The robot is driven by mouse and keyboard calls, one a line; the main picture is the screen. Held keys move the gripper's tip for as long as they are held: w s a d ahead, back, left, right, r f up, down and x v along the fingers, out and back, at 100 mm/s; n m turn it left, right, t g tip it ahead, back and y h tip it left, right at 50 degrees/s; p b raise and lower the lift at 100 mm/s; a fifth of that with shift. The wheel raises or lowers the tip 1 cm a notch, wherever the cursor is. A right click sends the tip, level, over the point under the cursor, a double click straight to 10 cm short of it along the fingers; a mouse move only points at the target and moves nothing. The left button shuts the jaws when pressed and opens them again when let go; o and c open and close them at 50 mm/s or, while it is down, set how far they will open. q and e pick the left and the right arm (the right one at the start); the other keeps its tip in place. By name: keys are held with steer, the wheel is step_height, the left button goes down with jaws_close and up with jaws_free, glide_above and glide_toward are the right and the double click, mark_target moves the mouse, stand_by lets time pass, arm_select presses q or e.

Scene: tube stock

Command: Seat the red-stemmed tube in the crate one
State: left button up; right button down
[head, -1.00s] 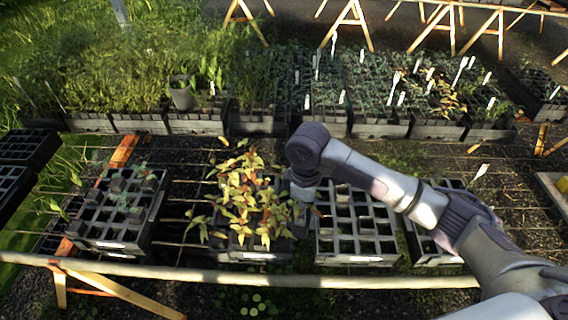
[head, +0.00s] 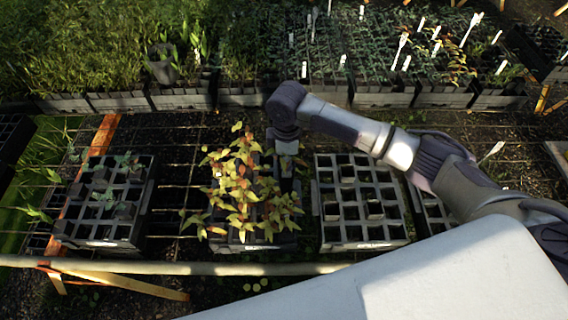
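A black crate (head: 222,246) holds the leafy plants with yellow-green leaves and reddish parts (head: 243,190). The red-stemmed tube cannot be picked out among these leaves. To its right, a grey crate (head: 364,246) holds several black tubes with no visible plants. To its left, another crate (head: 98,243) holds tubes and a few blue-green seedlings. The crate labels are too small to read, so I cannot tell which is crate one. My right gripper (head: 286,172) points down at the right side of the leafy crate. Its fingers are dark and partly lost against the tubes. My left gripper is out of view.
A fourth crate (head: 432,215) is partly hidden behind my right arm. A pale rail (head: 190,267) runs along the bench front. Behind, a row of planted crates (head: 385,100) with white tags spans the bench.

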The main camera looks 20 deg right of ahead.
step_height(320, 180, down, 3)
steer(key=shift+f+b, duration=0.1)
steer(key=shift+b, duration=0.3)
steer(key=shift+w+f, duration=0.3)
steer(key=shift+f, duration=0.1)
steer(key=shift+f+b, duration=0.25)
steer(key=shift+b, duration=0.35)
steer(key=shift+f+b, duration=0.7)
steer(key=shift+b, duration=0.15)
steer(key=shift+r, duration=0.1)
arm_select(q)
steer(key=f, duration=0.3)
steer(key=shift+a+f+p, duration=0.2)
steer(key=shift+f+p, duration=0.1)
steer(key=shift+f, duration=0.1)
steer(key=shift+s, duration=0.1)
arm_select(e)
steer(key=shift+f, duration=0.3)
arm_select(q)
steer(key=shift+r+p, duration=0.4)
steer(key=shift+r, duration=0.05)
